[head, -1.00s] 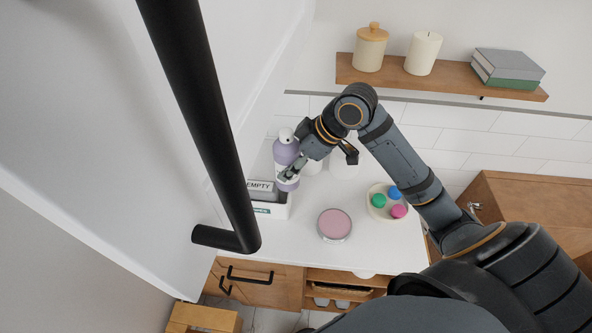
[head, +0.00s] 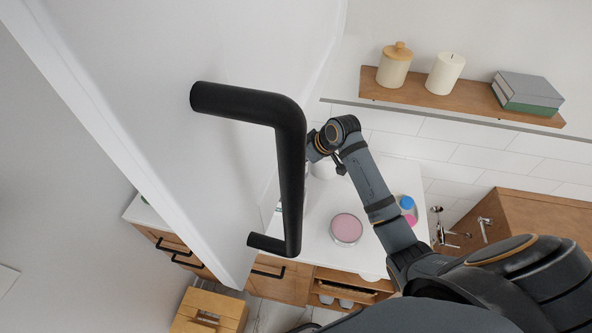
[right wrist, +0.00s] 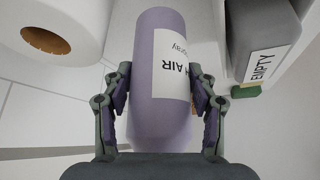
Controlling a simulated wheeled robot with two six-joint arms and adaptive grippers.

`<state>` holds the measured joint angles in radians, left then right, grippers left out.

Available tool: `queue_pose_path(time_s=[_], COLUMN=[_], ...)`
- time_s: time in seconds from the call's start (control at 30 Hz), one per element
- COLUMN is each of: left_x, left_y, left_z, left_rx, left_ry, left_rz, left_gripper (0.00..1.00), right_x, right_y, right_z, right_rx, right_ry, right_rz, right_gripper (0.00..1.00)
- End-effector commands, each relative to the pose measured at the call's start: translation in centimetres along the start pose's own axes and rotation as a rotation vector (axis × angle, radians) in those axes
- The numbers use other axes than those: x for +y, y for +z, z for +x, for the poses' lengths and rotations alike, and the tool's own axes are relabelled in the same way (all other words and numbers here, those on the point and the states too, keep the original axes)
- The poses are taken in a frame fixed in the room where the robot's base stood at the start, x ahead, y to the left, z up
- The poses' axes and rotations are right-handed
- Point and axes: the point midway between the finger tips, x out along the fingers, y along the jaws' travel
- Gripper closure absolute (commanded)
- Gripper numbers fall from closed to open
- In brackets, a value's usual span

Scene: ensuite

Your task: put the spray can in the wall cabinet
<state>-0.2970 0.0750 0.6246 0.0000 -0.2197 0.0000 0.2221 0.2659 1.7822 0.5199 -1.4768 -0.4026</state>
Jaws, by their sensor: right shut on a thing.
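The lilac spray can (right wrist: 158,45), with a white label, stands between the fingers of my right gripper (right wrist: 160,92) in the right wrist view. That gripper is shut on it. In the head view the can and the fingertips are hidden behind a large white door panel (head: 235,50). Only my right wrist and forearm show beside the panel. The panel has a thick black bar handle (head: 291,180) close to the camera. I cannot tell whether this panel belongs to the wall cabinet; no cabinet inside shows. My left gripper is not in view.
A white counter (head: 315,245) holds a round pink-topped tin (head: 346,229) and colored caps (head: 407,203). A dark bin labelled EMPTY (right wrist: 262,40) and a white roll (right wrist: 60,30) flank the can. A wooden shelf (head: 440,98) bears a jar, a candle and books.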

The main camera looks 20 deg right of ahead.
Motion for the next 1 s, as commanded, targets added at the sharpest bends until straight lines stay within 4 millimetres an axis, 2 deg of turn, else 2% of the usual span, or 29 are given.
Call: queue_pose_path(time_s=[0.17,0.43,0.77,0.8,0.87,1.0], left_x=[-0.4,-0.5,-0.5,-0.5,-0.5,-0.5], left_y=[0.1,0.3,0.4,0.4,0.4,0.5], left_z=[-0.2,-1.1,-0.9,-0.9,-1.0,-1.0], left_rx=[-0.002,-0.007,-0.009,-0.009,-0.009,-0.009], left_ry=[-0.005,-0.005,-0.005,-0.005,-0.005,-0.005], left_rz=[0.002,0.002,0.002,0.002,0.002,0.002], left_gripper=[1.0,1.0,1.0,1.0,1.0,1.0], right_x=[0.0,0.0,0.0,0.0,0.0,0.0], right_y=[0.4,2.2,2.5,2.5,2.5,2.5], right_z=[0.6,3.5,3.9,3.9,3.9,3.9], right_rx=[0.002,0.002,0.002,0.001,0.001,0.001], right_ry=[0.001,0.001,0.002,0.001,0.002,0.002], right_rz=[-0.001,-0.001,-0.002,-0.002,-0.002,-0.002], right_gripper=[0.82,0.82,0.82,0.39,0.32,0.32])
